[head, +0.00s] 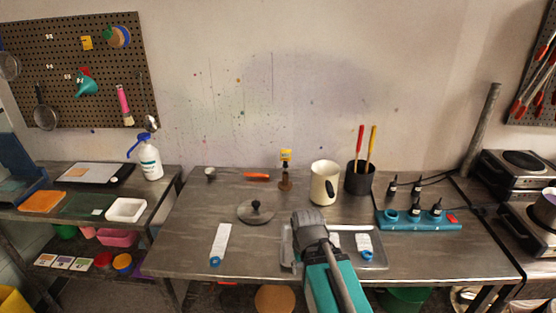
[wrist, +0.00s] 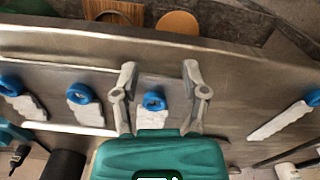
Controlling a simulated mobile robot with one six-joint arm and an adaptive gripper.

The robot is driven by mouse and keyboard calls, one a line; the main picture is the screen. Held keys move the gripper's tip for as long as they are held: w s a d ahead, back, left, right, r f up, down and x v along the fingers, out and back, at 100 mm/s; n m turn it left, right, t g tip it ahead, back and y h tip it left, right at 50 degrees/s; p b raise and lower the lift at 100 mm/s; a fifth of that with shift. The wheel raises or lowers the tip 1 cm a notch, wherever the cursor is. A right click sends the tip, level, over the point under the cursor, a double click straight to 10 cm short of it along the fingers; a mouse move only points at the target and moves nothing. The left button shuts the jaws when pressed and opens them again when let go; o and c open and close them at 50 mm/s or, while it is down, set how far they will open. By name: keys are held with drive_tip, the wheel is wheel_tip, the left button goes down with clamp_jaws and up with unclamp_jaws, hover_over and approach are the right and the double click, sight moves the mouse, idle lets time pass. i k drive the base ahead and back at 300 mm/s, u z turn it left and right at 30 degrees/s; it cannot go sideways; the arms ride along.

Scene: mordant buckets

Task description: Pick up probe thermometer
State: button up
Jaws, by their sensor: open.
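A slim orange object (head: 256,177), which looks like the probe thermometer, lies flat at the back of the steel table, left of the middle. It is too small to make out a probe, and it does not show in the wrist view. My gripper (head: 310,220) is at the front of the table, over the left part of a metal tray, to the right of and nearer than the orange object. In the wrist view my gripper (wrist: 158,72) is open. A white strip with a blue ring (wrist: 152,115) lies below and between its fingers, and nothing is held.
More white strips lie on the tray (head: 378,264), with another strip (head: 220,242) on the table's left. A dark lid (head: 256,212), a yellow-topped stand (head: 285,185), a cream jug (head: 325,190) and a black pot (head: 358,181) stand near. A teal power strip (head: 425,222) is right.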

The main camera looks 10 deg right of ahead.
sight(286, 154)
drive_tip(key=z, duration=0.1)
drive_tip(key=i, duration=0.95)
drive_tip(key=u, duration=0.05)
